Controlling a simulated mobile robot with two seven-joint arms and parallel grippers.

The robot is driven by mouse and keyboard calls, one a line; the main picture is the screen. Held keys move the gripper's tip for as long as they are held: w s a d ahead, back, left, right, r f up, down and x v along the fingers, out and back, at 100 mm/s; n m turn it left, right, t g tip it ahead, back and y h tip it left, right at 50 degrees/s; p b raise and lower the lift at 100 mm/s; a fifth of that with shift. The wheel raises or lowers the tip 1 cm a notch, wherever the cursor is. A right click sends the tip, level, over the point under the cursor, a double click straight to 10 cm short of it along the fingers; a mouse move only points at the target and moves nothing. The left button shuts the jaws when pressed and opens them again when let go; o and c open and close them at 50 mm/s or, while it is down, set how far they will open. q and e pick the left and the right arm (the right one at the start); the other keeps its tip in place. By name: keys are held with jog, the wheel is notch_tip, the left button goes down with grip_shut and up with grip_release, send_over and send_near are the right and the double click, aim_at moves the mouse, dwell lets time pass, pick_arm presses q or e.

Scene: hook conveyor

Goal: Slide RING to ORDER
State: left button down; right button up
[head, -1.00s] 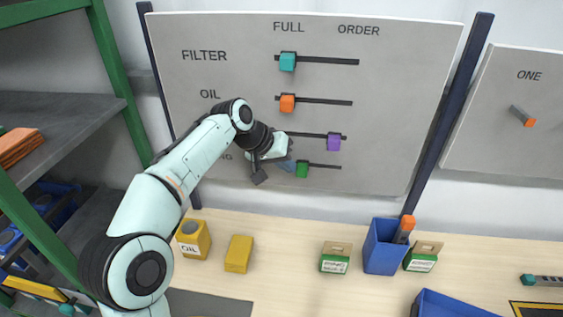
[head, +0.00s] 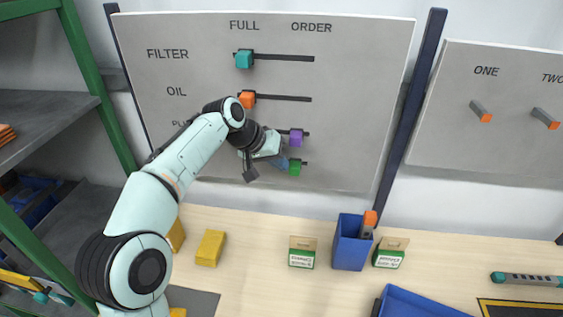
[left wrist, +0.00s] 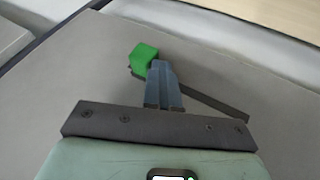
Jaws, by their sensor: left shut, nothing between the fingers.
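The green slider block (head: 295,168) is on the lowest track of the grey board (head: 350,110), near the track's right end, on the side of the ORDER label (head: 312,27). The RING label is hidden behind my arm. My left gripper (head: 280,163) is shut and empty, its fingertips just left of the green block. In the left wrist view, the shut fingers (left wrist: 163,85) are right up against the green block (left wrist: 144,56); I cannot tell if they touch. The bare track (left wrist: 215,103) runs away from the block there. My right gripper is out of view.
The purple block (head: 296,138) sits just above the green one, near its track's right end. The teal block (head: 244,59) and orange block (head: 247,99) are at the FULL side. Below are a wooden table with a blue bin (head: 350,250) and small boxes.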

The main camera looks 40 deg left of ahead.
pick_arm(q)
jog(key=shift+d, duration=0.15)
jog(key=v, duration=0.7)
jog(key=shift+s+a+r+p, duration=0.15)
jog(key=shift+a+r+p, duration=0.05)
jog(key=shift+p, duration=0.1)
jog(key=shift+f, duration=0.1)
dwell(0.4)
